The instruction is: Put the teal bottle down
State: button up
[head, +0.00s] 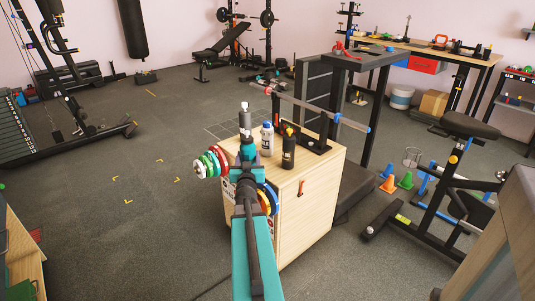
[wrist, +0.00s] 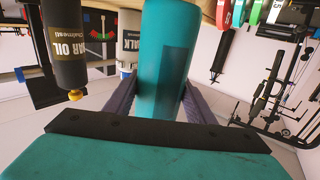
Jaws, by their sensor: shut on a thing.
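The teal bottle (wrist: 163,60) fills the upper middle of the wrist view, between the two dark fingers of my gripper (wrist: 159,98). The gripper is shut on it. The bottle's ends are cut off or hidden there. In the head view my gripper (head: 247,158) is over the near left part of the wooden cabinet (head: 312,200), and my teal arm hides much of the hold. I cannot tell whether the bottle touches the cabinet top.
A black bar oil bottle (head: 288,149) with a yellow cap and a white chalk bottle (head: 267,140) stand close on the right. Coloured weight plates (head: 212,163) hang at the cabinet's left side. A barbell (head: 315,111) lies behind.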

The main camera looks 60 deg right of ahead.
jog(key=shift+w, duration=0.1)
jog(key=shift+d+r, duration=0.1)
jog(key=shift+r, duration=0.1)
jog(key=s+d+r+m+g+h+p, duration=0.2)
jog(key=d+r+p, duration=0.5)
jog(key=d, duration=0.5)
notch_tip(320, 180, up, 2)
jog(key=shift+s+d+r+m+g, duration=0.3)
jog(key=shift+s+m+g, duration=0.15)
jog(key=shift+g, duration=0.55)
notch_tip(320, 180, down, 6)
jog(key=b, duration=0.2)
jog(key=shift+f, duration=0.2)
jog(key=shift+b, duration=0.3)
jog(key=shift+f+b, duration=0.65)
jog(key=shift+f, duration=1.2)
